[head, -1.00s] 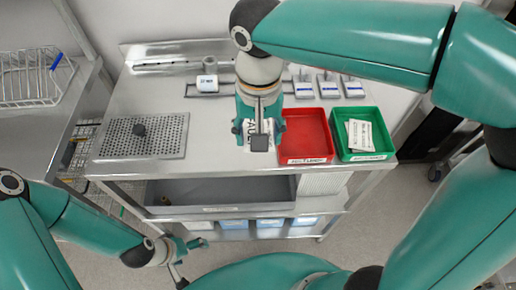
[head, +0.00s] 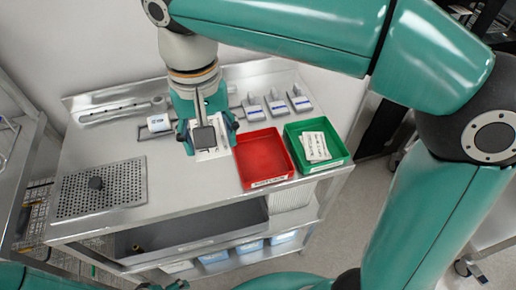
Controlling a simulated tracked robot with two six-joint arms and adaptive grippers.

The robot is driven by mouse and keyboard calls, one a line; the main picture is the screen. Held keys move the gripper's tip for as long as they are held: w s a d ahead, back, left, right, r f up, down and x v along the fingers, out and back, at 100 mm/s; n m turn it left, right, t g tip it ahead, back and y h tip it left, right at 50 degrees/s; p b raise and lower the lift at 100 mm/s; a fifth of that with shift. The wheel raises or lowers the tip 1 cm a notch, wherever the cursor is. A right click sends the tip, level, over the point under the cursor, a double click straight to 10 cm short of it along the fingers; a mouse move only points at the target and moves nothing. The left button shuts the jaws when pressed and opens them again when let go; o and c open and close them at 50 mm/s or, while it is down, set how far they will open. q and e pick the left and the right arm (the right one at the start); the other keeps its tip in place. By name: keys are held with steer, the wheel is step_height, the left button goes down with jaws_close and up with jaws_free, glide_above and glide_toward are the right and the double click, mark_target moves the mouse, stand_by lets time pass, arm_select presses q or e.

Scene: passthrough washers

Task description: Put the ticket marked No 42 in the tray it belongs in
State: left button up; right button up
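A white ticket (head: 211,155) lies flat or nearly so at the bench's right half, just left of the red tray (head: 263,157); its marking is mostly hidden and unreadable. My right gripper (head: 207,138) points down over it and covers its middle. Whether it touches or grips the ticket I cannot tell. The red tray is empty. The green tray (head: 342,160), right of it, holds white tickets (head: 315,147). Both trays have front labels too small to read. My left gripper's fingers are out of view below the bottom edge.
A perforated drain plate (head: 120,190) with a dark knob lies on the bench's left. A white roll (head: 158,124) and several white-and-blue blocks (head: 276,105) stand behind. Bare steel lies between plate and ticket.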

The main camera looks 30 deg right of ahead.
steer(key=shift+w+a+n, duration=0.2)
steer(key=shift+w+n, duration=0.1)
steer(key=shift+w, duration=0.05)
steer(key=shift+w+a+f+n, duration=0.15)
steer(key=shift+w+f+n, duration=0.15)
steer(key=shift+w+f, duration=0.25)
steer(key=shift+w+a+f+n, duration=0.1)
steer(key=shift+w+f+n, duration=0.2)
steer(key=shift+f, duration=0.3)
steer(key=shift+m, duration=0.9)
steer(key=d+f, duration=0.6)
steer(key=f, duration=0.1)
steer(key=d+f+b, duration=0.1)
steer(key=d+f, duration=0.6)
steer(key=shift+w+d, duration=0.1)
steer(key=shift+d, duration=0.15)
steer(key=o, duration=0.7)
